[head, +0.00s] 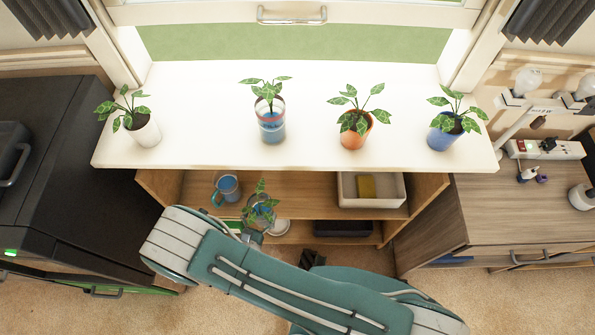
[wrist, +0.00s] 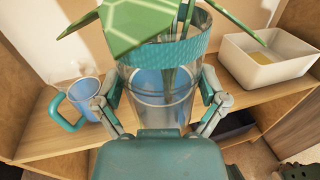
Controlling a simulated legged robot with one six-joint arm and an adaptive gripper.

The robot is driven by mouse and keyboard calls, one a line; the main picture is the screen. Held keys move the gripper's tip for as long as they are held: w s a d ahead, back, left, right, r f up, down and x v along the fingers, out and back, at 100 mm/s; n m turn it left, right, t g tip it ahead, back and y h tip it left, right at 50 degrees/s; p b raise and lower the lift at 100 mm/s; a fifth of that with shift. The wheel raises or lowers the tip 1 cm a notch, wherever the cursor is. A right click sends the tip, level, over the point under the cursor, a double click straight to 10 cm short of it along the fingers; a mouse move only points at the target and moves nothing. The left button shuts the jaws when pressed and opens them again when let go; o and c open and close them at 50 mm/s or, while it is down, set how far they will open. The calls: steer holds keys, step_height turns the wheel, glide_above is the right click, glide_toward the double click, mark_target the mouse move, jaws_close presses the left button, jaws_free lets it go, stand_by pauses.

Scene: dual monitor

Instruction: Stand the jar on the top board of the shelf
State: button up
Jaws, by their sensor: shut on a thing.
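My gripper (wrist: 160,98) is shut on a clear glass jar (wrist: 165,82) with a teal band and a leafy plant in it. In the head view the held jar (head: 259,214) shows upright at the front of the wooden shelf, beyond my arm. The shelf's top board (head: 300,203) lies under the white sill. The gripper and arm hide the jar's base, so I cannot tell whether it touches the board. A blue mug (head: 227,188) stands left of the jar and a white bin (head: 400,190) stands to its right, both on the top board.
The white sill (head: 200,110) overhangs the shelf and bears several potted plants, one in a glass vessel (head: 271,122). A yellow block (head: 367,186) is in the bin. A dark tray (head: 343,229) sits on the lower board. The top board is bare between mug and bin.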

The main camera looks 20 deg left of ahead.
steer(key=shift+w, duration=0.35)
steer(key=w+d+f, duration=0.2)
steer(key=w+f, duration=0.2)
steer(key=w, duration=0.5)
glide_above(287, 197)
steer(key=shift+f, duration=4.5)
steer(key=shift+f, duration=0.1)
steer(key=o, duration=1)
